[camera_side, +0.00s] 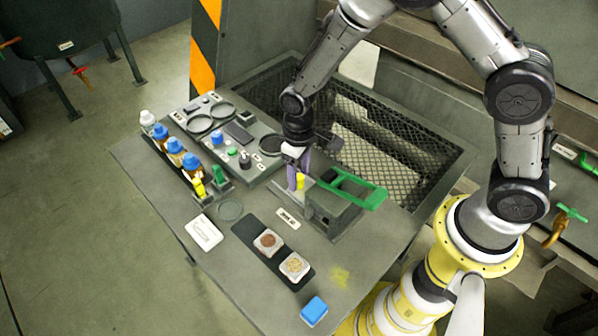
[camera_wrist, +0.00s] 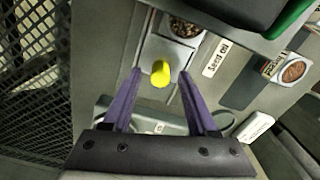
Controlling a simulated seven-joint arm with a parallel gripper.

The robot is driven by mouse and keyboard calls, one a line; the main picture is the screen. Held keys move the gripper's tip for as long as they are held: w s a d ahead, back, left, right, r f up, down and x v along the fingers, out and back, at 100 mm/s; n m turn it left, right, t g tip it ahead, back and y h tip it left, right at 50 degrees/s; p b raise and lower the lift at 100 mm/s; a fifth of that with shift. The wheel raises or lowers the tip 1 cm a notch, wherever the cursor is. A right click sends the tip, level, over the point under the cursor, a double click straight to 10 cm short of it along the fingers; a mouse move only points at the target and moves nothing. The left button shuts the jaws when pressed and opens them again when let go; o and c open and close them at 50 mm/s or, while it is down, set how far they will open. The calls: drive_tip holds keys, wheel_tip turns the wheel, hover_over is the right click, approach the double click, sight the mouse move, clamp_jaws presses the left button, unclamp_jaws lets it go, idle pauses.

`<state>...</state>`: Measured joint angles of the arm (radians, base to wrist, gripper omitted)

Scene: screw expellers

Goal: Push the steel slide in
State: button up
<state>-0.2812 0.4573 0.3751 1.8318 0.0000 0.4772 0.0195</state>
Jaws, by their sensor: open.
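The steel slide (camera_wrist: 153,51) shows in the wrist view as a pale metal plate with a yellow knob (camera_wrist: 160,74) at its near end and a recess of brown seeds (camera_wrist: 184,27) further up. The slide sticks out beside a dark grey housing (camera_side: 333,212) with a green handle (camera_side: 366,193). In the side view the yellow knob (camera_side: 300,182) shows next to my fingers. My gripper (camera_wrist: 159,72) is open, its purple fingers standing on either side of the knob with gaps visible. In the side view my gripper (camera_side: 296,188) points down at the slide, which it mostly hides.
A white label (camera_wrist: 215,56) lies beside the slide. A black tray (camera_side: 271,267) with two sample dishes is in front. Several capped bottles (camera_side: 174,152) stand at the left by a panel with rings and knobs (camera_side: 228,140). A blue block (camera_side: 314,310) sits near the front corner.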

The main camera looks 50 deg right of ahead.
clamp_jaws()
drive_tip(key=shift+s, duration=0.1)
idle(1.3)
